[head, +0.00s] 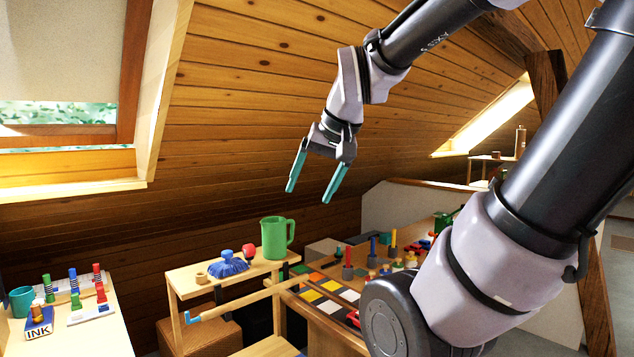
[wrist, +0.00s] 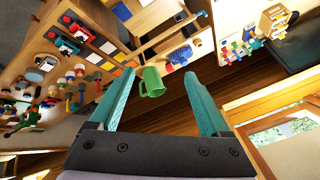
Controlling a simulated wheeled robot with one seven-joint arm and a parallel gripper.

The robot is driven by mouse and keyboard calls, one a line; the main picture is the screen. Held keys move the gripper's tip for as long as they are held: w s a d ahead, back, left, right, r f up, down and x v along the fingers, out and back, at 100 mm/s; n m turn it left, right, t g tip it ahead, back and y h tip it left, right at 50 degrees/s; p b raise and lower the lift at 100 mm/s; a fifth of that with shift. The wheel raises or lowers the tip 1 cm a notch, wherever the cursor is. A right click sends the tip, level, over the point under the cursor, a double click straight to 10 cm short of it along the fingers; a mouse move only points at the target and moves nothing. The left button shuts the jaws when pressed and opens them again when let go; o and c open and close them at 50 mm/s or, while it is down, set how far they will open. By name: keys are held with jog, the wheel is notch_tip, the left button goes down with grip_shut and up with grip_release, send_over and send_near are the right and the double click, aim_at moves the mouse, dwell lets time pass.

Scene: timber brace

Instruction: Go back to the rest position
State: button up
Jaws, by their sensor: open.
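My gripper (head: 313,180) hangs in the air in front of the sloping wooden wall, its two teal fingers spread apart. In the wrist view my gripper (wrist: 160,100) shows the same open fingers with nothing held between them. The green pitcher (head: 277,238) stands on the wooden shelf below and left of the fingers, apart from them. In the wrist view the pitcher (wrist: 151,82) appears beyond the gap between the fingers. My arm crosses the right of the head view and hides part of the table behind it.
A wooden shelf (head: 190,285) also carries a blue item (head: 228,264) and a red item (head: 248,250). A table with coloured squares (head: 330,285) and several pegs lies right of it. A sloped ceiling (head: 270,70) rises behind the gripper.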

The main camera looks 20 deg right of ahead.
jog(key=s, duration=0.1)
jog(key=s+r, duration=0.1)
jog(key=s, duration=0.1)
jog(key=shift+r+t, duration=0.1)
jog(key=shift+t, duration=0.2)
